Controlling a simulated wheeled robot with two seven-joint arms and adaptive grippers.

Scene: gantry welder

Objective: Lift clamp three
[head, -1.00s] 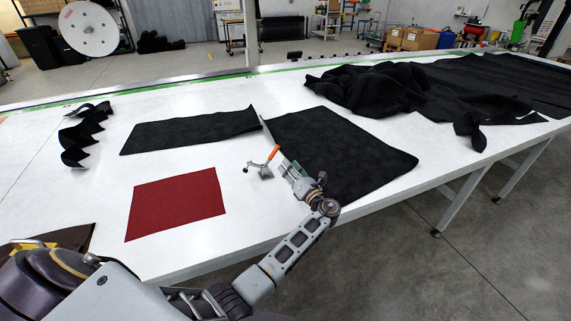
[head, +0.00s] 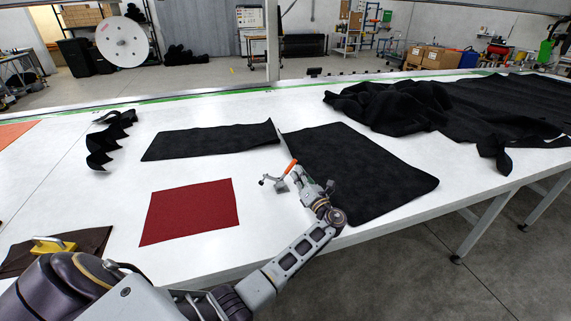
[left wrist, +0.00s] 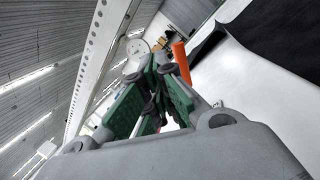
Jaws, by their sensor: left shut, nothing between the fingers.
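A toggle clamp with an orange handle (head: 291,167) and grey metal body (head: 275,183) is on the white table beside the black fabric panel. My left gripper (head: 300,178) is right at the clamp, on its right side. In the left wrist view the green fingers (left wrist: 155,95) are closed together with nothing seen between them. The orange handle (left wrist: 181,62) shows just beyond and beside the fingers. Whether they touch it I cannot tell. My right gripper is not in view.
A black fabric panel (head: 365,175) lies under and right of my left arm. A red fabric square (head: 190,210) lies to the left, and a black strip (head: 210,140) lies behind. A yellow-handled object (head: 50,246) is at the left front. The white table (head: 110,200) is bare between pieces.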

